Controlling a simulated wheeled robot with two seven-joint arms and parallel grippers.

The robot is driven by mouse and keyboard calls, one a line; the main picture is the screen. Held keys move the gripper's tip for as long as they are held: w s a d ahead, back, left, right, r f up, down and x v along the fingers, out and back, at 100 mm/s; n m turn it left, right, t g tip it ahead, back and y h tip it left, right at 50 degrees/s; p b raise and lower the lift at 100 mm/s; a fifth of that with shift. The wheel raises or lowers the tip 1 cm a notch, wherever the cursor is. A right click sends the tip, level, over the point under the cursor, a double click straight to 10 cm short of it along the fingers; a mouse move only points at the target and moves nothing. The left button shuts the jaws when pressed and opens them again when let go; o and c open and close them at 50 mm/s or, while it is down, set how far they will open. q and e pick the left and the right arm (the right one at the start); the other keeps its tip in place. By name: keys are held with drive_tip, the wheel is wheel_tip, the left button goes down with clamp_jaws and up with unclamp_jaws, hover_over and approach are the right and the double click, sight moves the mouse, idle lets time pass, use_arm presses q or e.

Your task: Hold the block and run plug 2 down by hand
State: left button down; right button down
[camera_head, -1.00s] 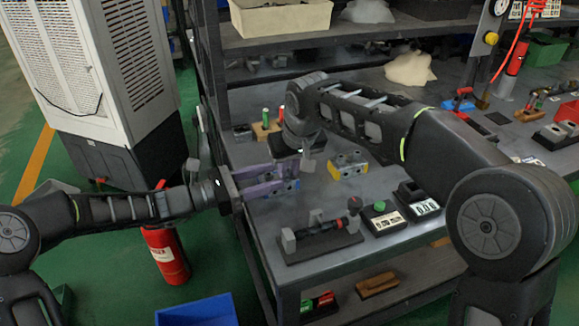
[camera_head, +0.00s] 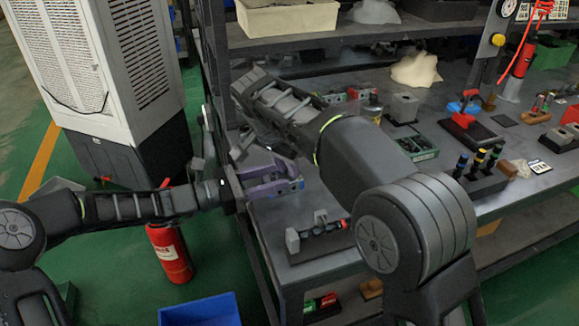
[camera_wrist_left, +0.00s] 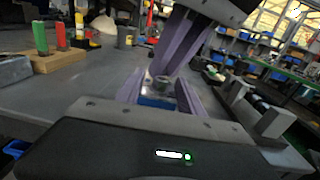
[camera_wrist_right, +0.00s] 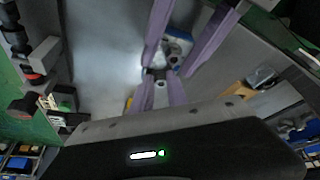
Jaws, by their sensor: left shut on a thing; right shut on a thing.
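My left gripper (camera_head: 268,188) has purple fingers shut on a blue and silver valve block (camera_wrist_left: 158,101), held off the table. The block (camera_wrist_right: 178,46) also shows between the left fingers in the right wrist view. My right gripper (camera_wrist_right: 160,73) reaches down over the block from above, its purple fingers shut on a small plug at the block's top face. The plug (camera_wrist_left: 163,81) is mostly hidden by the fingertips, and how deep it sits cannot be told. In the head view my right arm hides the right fingertips and part of the block.
A dark fixture (camera_head: 318,239) stands at the table's near edge. A green-sided box (camera_head: 415,148) and a rack of coloured plugs (camera_head: 480,172) stand to the right. A wooden stand (camera_wrist_left: 55,60) holds green and red cylinders. A blue bin (camera_head: 200,309) is on the floor.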

drive_tip(key=c, duration=1.2)
unclamp_jaws()
drive_tip(key=shift+c, duration=0.2)
drive_tip(key=shift+s+a+r, duration=0.2)
drive_tip(key=shift+a+r, duration=0.05)
drive_tip(key=shift+r, duration=0.3)
drive_tip(key=v, duration=0.4)
drive_tip(key=shift+s+a, duration=0.15)
drive_tip(key=shift+s, duration=0.15)
drive_tip(key=s+a, duration=0.6)
drive_tip(key=s, duration=0.3)
drive_tip(key=shift+a, duration=0.25)
drive_tip(key=shift+f, duration=0.15)
use_arm(q)
drive_tip(key=c, duration=0.6)
unclamp_jaws()
drive_tip(key=shift+c, duration=0.2)
